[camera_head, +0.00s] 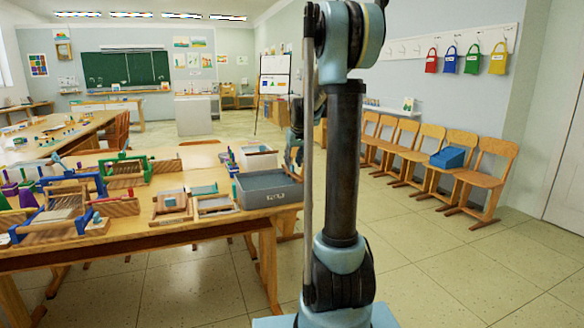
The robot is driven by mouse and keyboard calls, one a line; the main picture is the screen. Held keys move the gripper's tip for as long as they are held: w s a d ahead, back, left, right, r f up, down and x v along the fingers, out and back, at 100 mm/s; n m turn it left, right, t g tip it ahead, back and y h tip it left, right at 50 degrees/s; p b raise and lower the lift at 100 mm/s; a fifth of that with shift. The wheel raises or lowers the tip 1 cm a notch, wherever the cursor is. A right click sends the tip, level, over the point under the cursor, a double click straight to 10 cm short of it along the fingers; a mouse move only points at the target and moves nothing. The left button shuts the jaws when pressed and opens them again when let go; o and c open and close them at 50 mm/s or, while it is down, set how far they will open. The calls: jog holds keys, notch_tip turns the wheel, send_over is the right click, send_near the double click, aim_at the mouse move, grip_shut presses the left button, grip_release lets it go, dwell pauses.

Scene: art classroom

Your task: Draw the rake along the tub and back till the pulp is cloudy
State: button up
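A grey rectangular tub (252,207) stands at the right end of the near wooden table. Its inside looks flat grey, and the state of the pulp is too small to judge. My arm stands in front and hides what lies behind it. The end of my arm, with my gripper (294,158), shows only partly at the tub's right end, left of the upright link. Its fingers are too small and covered to tell whether they are open or shut. I cannot make out the rake clearly.
A pale bin (259,158) stands behind the tub. Wooden frames (215,205) lie left of it, with small looms (66,210) farther left on the table (190,232). Wooden chairs (428,147) line the right wall. The tiled floor (450,270) at right is clear.

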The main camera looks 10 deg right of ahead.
aim_at(292, 170)
jog(key=shift+x, duration=1.2)
jog(key=shift+c, duration=0.6)
grip_shut()
jog(key=shift+s, duration=0.1)
